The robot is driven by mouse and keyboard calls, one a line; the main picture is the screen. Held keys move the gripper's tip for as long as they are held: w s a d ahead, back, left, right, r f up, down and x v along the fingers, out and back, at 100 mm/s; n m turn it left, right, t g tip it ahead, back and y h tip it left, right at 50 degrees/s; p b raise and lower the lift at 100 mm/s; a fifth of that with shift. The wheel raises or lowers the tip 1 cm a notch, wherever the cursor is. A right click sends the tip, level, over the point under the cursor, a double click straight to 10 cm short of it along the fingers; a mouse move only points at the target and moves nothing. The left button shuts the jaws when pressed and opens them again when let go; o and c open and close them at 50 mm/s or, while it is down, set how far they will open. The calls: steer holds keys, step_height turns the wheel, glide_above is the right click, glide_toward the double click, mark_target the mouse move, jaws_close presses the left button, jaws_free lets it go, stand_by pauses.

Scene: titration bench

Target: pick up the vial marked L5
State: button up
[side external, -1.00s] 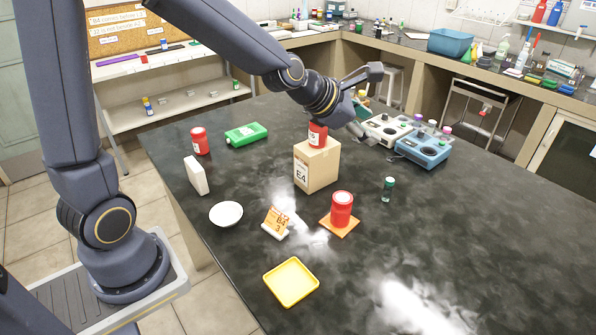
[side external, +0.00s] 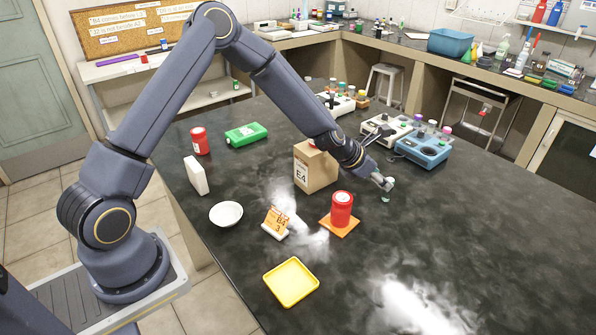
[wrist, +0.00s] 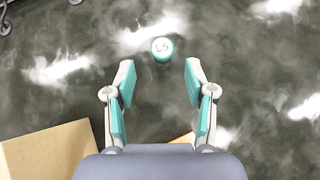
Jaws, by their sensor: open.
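The vial marked L5 (wrist: 162,49) shows from above in the wrist view, with a pale lid reading L5 and a green rim. It stands on the dark bench, just beyond my fingertips and roughly centred between them. My gripper (wrist: 160,74) is open and empty, with its teal pads apart. In the side view my gripper (side external: 385,182) is low over the bench, right above the vial (side external: 386,198), and hides most of it.
A red jar (side external: 341,208) on an orange mat (side external: 352,229) and a cardboard box (side external: 314,172) marked E4 stand left of my gripper. A blue device (side external: 424,150) stands behind it. The bench to the front right is clear.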

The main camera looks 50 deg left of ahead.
steer(key=x, duration=0.5)
steer(key=shift+w+d+f, duration=0.25)
steer(key=shift+d, duration=0.05)
steer(key=shift+c, duration=0.4)
jaws_close()
